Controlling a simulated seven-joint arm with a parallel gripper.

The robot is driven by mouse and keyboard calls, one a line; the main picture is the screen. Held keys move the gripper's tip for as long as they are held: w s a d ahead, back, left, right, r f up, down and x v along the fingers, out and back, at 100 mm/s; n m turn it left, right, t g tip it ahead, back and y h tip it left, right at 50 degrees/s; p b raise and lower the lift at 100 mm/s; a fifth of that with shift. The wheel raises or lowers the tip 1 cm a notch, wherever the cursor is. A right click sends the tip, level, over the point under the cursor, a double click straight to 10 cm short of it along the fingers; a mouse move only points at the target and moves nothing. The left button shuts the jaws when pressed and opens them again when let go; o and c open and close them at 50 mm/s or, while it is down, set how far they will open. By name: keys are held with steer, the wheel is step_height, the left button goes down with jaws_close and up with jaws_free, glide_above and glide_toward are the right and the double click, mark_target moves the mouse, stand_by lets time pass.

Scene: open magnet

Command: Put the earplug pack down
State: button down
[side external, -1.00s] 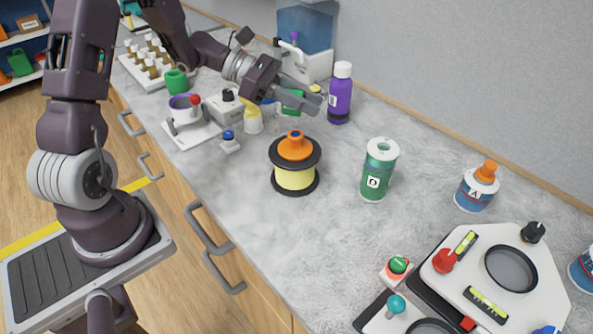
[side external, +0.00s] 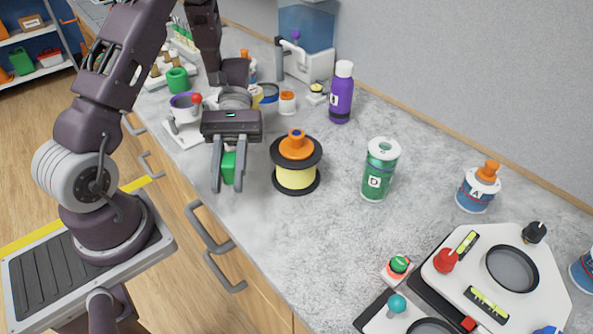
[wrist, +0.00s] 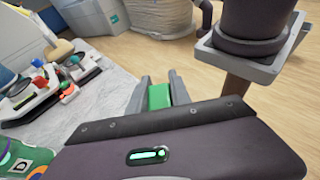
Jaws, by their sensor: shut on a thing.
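The earplug pack is a small green block (side external: 229,167) between the fingers of my gripper (side external: 227,187) in the side external view. The fingers are shut on its sides and their tips reach past it. The pack also shows between the fingers in the wrist view (wrist: 158,96), with its near part hidden by the dark gripper body. My gripper is over the front part of the grey counter (side external: 300,245), left of the yellow spool. I cannot tell how far the pack is above the surface.
The yellow spool with an orange top (side external: 295,176) stands close to the right of my gripper. A white stand with a purple-rimmed cup (side external: 185,112) is behind it. A green bottle (side external: 379,172) and a purple bottle (side external: 341,95) stand farther right. The counter in front of the spool is clear.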

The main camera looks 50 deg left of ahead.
steer(key=s+a+m+g+y, duration=0.1)
steer(key=s+a+m+y, duration=0.1)
steer(key=a+m+y, duration=0.55)
steer(key=s+a+m+y, duration=0.2)
steer(key=a+m+y, duration=0.1)
steer(key=m+y, duration=0.85)
steer(key=w+a+r+m+t+y, duration=0.1)
steer(key=w+r+m+t+y, duration=0.35)
steer(key=w+m+t, duration=0.65)
steer(key=w+d+r+m+t+h, duration=0.2)
steer(key=w+d+m+t+h, duration=0.2)
steer(key=w+d+m+t, duration=0.25)
steer(key=w+d+r+m+t+h, duration=0.3)
steer(key=w+d+m+t+h, duration=0.25)
steer(key=d, duration=0.25)
steer(key=a+f+n+g+y, duration=0.1)
steer(key=a+n+g+y, duration=0.35)
steer(key=a, duration=1.15)
steer(key=s+a+f+n+g+y, duration=0.15)
steer(key=a+n+g, duration=0.65)
steer(key=a, duration=0.8)
steer(key=a+f+n+g+y, duration=0.25)
steer(key=a+n+g, duration=0.35)
steer(key=a, duration=1.1)
steer(key=shift+y, duration=0.25)
steer(key=f, duration=0.9)
steer(key=shift+w+a+f, duration=0.1)
steer(key=shift+w+a, duration=0.1)
steer(key=shift+w, duration=0.2)
steer(key=shift+f, duration=0.1)
